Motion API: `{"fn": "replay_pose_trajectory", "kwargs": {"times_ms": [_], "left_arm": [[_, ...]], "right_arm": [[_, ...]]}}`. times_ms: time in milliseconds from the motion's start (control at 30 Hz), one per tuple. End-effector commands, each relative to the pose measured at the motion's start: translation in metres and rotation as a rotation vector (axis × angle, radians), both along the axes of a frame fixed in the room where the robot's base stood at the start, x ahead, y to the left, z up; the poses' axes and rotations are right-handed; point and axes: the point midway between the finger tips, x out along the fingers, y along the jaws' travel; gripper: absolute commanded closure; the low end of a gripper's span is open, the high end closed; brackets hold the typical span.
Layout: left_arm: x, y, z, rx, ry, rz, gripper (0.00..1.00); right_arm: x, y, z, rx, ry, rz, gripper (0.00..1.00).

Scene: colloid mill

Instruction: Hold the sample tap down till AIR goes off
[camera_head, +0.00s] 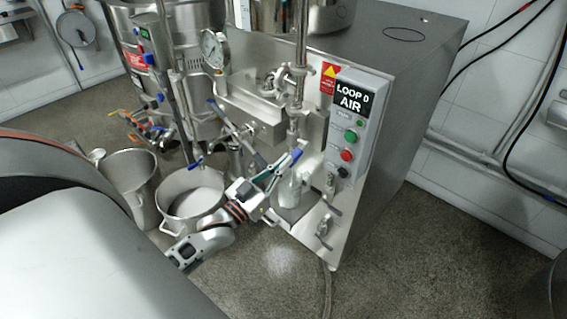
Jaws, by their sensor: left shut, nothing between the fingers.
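The control box (349,125) on the steel cabinet has a dark display reading "LOOP 0" and "AIR" (350,104) in white letters. A small blue lever (296,155), which looks like the sample tap's handle, sits on the pipework below and left of the box. My left gripper (284,168) is shut and empty, with its fingertips at the blue lever. I cannot tell whether they press on it or only lie close. The tap's body is partly hidden behind the fingers. A pale container (289,190) stands under the tap. My right gripper is not in view.
A pot (191,205) stands left of my left gripper, and a metal jug (130,166) stands farther left. A pressure gauge (215,49) and pipes rise above. Small valves (325,227) stick out at the lower right. The floor to the right is mostly clear.

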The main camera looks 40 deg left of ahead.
Motion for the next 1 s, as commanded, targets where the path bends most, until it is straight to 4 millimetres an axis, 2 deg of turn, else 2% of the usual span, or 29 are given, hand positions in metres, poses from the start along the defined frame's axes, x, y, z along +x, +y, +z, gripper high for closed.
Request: {"fn": "replay_pose_trajectory", "kwargs": {"times_ms": [1000], "left_arm": [[-0.0003, -0.0003, -0.0021, 0.0, 0.004, 0.0, 1.0]], "right_arm": [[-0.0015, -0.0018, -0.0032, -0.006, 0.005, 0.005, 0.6]]}}
